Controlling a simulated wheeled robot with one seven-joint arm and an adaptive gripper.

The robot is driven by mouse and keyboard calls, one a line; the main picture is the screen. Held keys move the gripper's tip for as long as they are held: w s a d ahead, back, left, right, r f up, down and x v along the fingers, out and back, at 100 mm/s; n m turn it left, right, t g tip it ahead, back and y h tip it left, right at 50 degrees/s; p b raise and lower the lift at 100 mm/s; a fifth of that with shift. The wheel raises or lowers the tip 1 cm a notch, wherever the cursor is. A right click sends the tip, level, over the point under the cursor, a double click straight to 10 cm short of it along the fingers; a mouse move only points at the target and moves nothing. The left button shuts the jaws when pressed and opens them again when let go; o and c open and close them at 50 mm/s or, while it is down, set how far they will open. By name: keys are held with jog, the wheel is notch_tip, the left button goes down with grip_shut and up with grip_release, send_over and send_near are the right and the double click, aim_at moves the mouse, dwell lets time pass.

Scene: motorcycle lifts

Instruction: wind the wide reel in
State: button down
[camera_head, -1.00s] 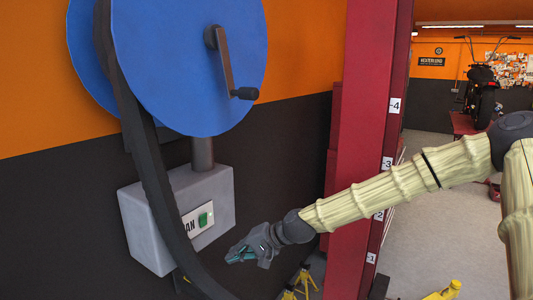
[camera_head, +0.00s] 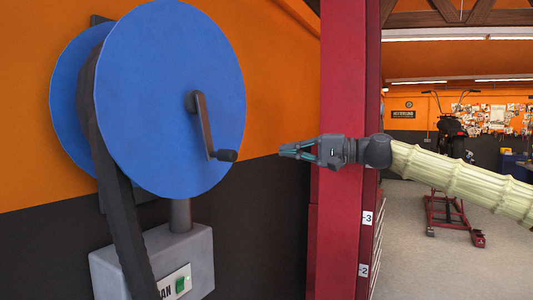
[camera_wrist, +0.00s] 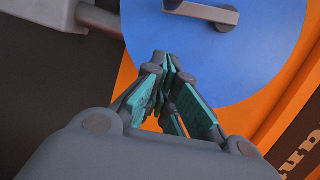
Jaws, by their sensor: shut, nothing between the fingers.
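The wide blue reel (camera_head: 150,100) is mounted on the wall at the left, with a dark hose or strap (camera_head: 122,220) wound between its discs and hanging down. Its crank handle (camera_head: 204,125) is on the front disc, with a dark knob (camera_head: 227,155) pointing right, at the lower end of the arm. My gripper (camera_head: 282,150) is shut and empty, to the right of the knob and apart from it. In the wrist view, the shut fingertips (camera_wrist: 168,58) show in front of the blue disc (camera_wrist: 255,60), with part of the crank (camera_wrist: 205,12) at the top.
A red post (camera_head: 340,225) stands just behind my gripper. A motorcycle (camera_head: 452,135) and a red lift (camera_head: 447,212) are farther back on open floor.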

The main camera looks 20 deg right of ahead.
jog(key=w+a+p, duration=0.3)
jog(key=a+p, duration=0.2)
jog(key=a, duration=0.6)
jog(key=shift+w+f+p, duration=0.25)
jog(key=shift+w+p, duration=0.1)
jog(key=shift+d, duration=0.1)
jog(key=shift+s+f, duration=0.1)
jog(key=a+b, duration=0.1)
jog(key=s+a+f+m+b, duration=0.1)
jog(key=s+a+b, duration=0.1)
jog(key=shift+f, duration=0.25)
jog(key=shift+d, duration=0.1)
dwell(0.4)
